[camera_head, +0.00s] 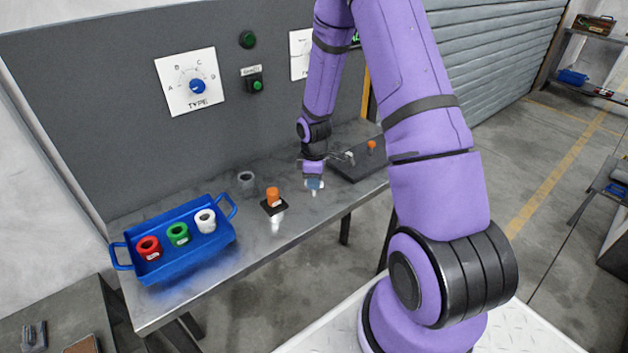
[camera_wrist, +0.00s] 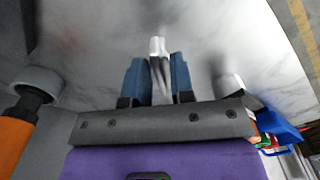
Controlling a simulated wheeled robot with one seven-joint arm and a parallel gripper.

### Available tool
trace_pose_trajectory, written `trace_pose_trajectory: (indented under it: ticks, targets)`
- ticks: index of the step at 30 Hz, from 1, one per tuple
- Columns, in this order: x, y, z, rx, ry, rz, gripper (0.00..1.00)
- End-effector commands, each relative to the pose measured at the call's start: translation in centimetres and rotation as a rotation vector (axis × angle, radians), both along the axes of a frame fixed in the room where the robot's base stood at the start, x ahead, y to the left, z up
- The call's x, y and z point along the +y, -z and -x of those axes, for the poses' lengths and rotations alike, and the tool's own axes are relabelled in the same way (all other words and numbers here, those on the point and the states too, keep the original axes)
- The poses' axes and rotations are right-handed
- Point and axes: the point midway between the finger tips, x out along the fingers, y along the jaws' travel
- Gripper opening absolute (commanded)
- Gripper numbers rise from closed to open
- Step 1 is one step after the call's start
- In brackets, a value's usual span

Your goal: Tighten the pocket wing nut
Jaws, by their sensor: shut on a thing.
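My gripper (camera_head: 314,184) is low over the workbench, between an orange cylinder on a small black square and a dark plate. In the wrist view, the two blue fingers of my gripper (camera_wrist: 159,82) are closed on a small silver piece (camera_wrist: 158,48). The piece has a round tip beyond the fingers and a narrower part between them. I cannot tell for sure that it is the pocket wing nut. The orange cylinder (camera_head: 273,195) stands to the left of my gripper, with a pale stub (camera_head: 277,220) just in front of it. The fingers hide part of the held piece.
The workbench (camera_head: 215,272) carries a blue tray (camera_head: 193,258) holding red, green and white barrels, and a grey cup (camera_head: 246,180). The dark plate (camera_head: 350,172) at right bears a silver fitting (camera_head: 343,157) and an orange piece (camera_head: 371,146). A panel with a dial (camera_head: 197,86) stands behind.

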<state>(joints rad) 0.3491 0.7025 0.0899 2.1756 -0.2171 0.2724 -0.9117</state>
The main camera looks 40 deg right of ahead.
Motion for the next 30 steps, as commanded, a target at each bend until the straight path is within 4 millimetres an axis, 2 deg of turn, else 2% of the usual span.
trace_pose_trajectory:
  ticks: [30]
  targets:
    - [-0.02,-0.15,-0.19,-0.005,0.964,0.000,0.00]
